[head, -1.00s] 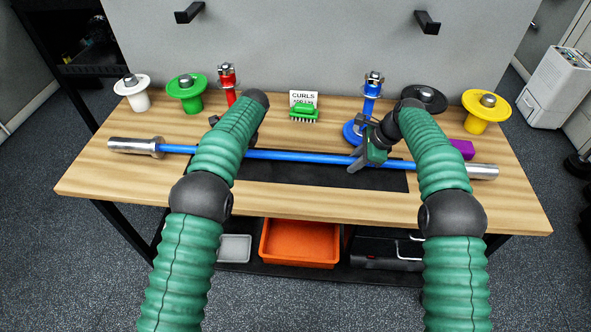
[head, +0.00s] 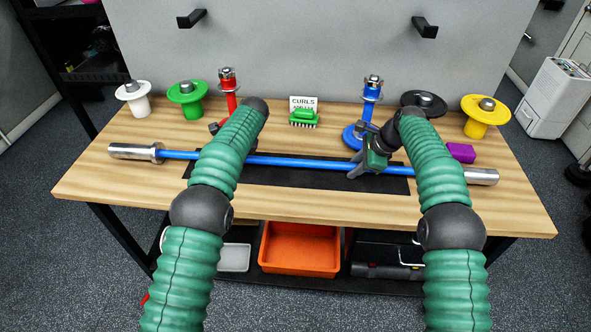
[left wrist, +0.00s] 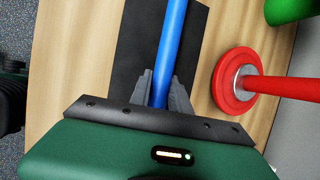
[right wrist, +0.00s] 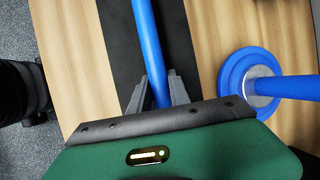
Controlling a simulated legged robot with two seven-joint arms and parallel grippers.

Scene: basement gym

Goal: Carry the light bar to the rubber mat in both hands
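The light bar (head: 300,162) has a blue shaft and thick silver ends. It runs across the workbench, over the black rubber mat (head: 290,182); I cannot tell whether it touches the mat. My right gripper (head: 365,163) is closed around the shaft right of its middle; the right wrist view shows the bar (right wrist: 147,40) between its fingers (right wrist: 157,92). My left gripper is mostly hidden behind its arm in the head view. In the left wrist view its fingers (left wrist: 162,88) close around the shaft (left wrist: 171,35), with mat below.
Red (head: 229,90) and blue (head: 370,95) posts stand behind the bar. White, green (head: 187,90), black and yellow (head: 484,108) plate pieces stand at the back. A green brush (head: 303,119), a CURLS card and a purple block (head: 461,153) are on the bench. Its front strip is clear.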

